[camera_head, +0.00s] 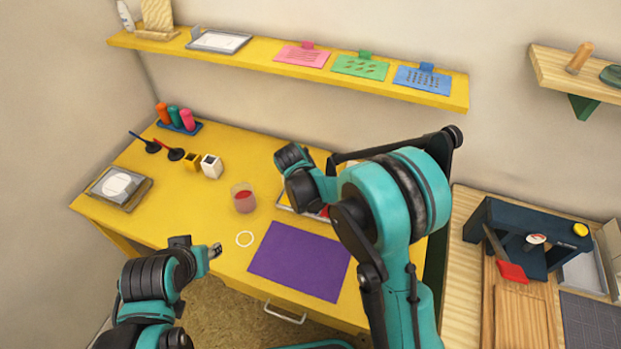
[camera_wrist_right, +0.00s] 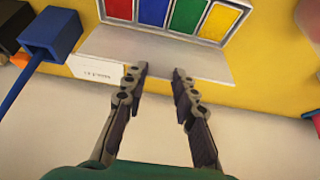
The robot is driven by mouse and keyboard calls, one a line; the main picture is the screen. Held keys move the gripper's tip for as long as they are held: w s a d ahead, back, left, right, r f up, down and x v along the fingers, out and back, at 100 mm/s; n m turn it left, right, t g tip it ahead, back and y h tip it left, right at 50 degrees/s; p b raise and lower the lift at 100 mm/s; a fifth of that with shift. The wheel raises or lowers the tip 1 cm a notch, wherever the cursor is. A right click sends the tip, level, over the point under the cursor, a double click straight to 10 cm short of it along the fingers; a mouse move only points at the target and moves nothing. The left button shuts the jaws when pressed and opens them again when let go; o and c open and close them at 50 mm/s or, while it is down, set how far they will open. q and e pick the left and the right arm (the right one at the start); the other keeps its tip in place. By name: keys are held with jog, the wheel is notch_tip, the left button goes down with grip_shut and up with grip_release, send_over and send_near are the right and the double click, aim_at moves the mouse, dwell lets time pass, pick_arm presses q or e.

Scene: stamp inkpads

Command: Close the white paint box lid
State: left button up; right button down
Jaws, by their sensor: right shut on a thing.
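The paint box shows in the right wrist view with red, blue, green and yellow pads (camera_wrist_right: 187,15) in a white frame. Its pale grey lid (camera_wrist_right: 150,48) stands open along the near side of the pads. My right gripper (camera_wrist_right: 159,72) is at the lid's near edge, shut on it, though the fingertips show a gap between them. In the head view the box (camera_head: 287,206) is mostly hidden behind my right arm, and the right fingertips are hidden too. My left gripper (camera_head: 215,250) is near the desk's front edge, away from the box; its jaw opening is too small to tell.
A blue square-ended thing (camera_wrist_right: 52,34) is near the lid's left side.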

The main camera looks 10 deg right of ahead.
jog(key=shift+s+a+f, duration=0.15)
jog(key=shift+s+a, duration=0.1)
jog(key=shift+s, duration=0.15)
jog(key=c, duration=1.2)
grip_release()
jog(key=v, duration=1.2)
